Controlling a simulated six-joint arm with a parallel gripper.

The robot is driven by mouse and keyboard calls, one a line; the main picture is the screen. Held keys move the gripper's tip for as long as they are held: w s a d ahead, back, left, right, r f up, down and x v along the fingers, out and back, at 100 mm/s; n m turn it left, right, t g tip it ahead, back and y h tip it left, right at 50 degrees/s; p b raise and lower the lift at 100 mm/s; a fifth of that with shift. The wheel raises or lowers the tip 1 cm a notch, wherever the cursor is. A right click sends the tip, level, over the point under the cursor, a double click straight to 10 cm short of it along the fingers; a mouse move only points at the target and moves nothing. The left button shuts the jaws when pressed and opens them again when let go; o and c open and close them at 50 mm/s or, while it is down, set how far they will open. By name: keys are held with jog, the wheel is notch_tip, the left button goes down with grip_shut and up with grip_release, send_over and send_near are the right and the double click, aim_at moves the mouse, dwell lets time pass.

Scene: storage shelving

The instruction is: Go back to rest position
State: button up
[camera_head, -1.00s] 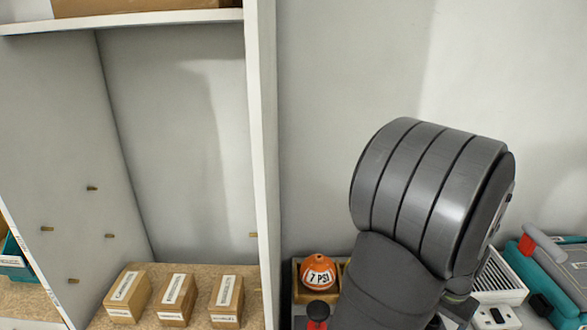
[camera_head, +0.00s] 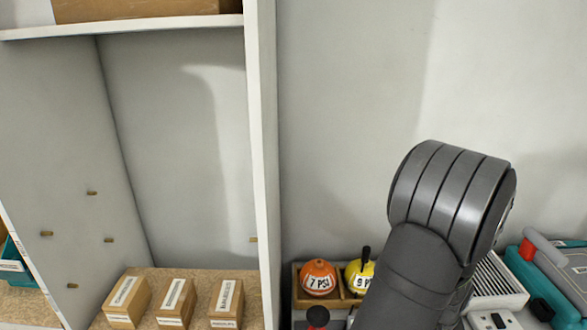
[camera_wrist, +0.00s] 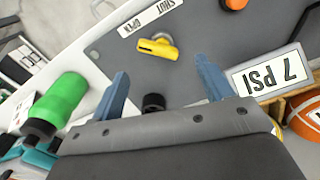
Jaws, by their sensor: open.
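My gripper (camera_wrist: 165,88) shows in the wrist view with its two blue fingers spread wide apart. Nothing is between them. It hangs above a grey panel (camera_wrist: 115,48) that carries a yellow handle (camera_wrist: 158,47) near a label reading SHUT and OPEN. A black knob lies below the gap between the fingers. In the head view my grey arm stands at the right, in front of the wall, and my gripper is out of sight there.
An orange ball marked 7 PSI (camera_head: 318,277) and a yellow one marked 9 P (camera_head: 358,276) sit in a wooden box beside my arm. Shelving with three cartons (camera_head: 176,302) stands left. A teal case (camera_head: 545,279) is at right. A green cylinder (camera_wrist: 62,97) shows in the wrist view.

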jog(key=shift+a+f+n, duration=0.15)
jog(key=shift+f+n, duration=0.45)
jog(key=shift+f, duration=0.5)
jog(key=o, duration=0.6)
jog(key=w+a+r+n+t+h, duration=0.1)
jog(key=w+a+r, duration=0.4)
jog(key=w, duration=0.3)
jog(key=w+a+r+t+h, duration=0.1)
jog(key=w+a+r+h, duration=0.1)
jog(key=w+a+r, duration=0.5)
jog(key=w+a+r+n+h, duration=0.1)
jog(key=w+a+r, duration=0.3)
jog(key=w, duration=0.5)
jog(key=x, duration=1)
jog(key=shift+f, duration=0.15)
jog(key=v, duration=1)
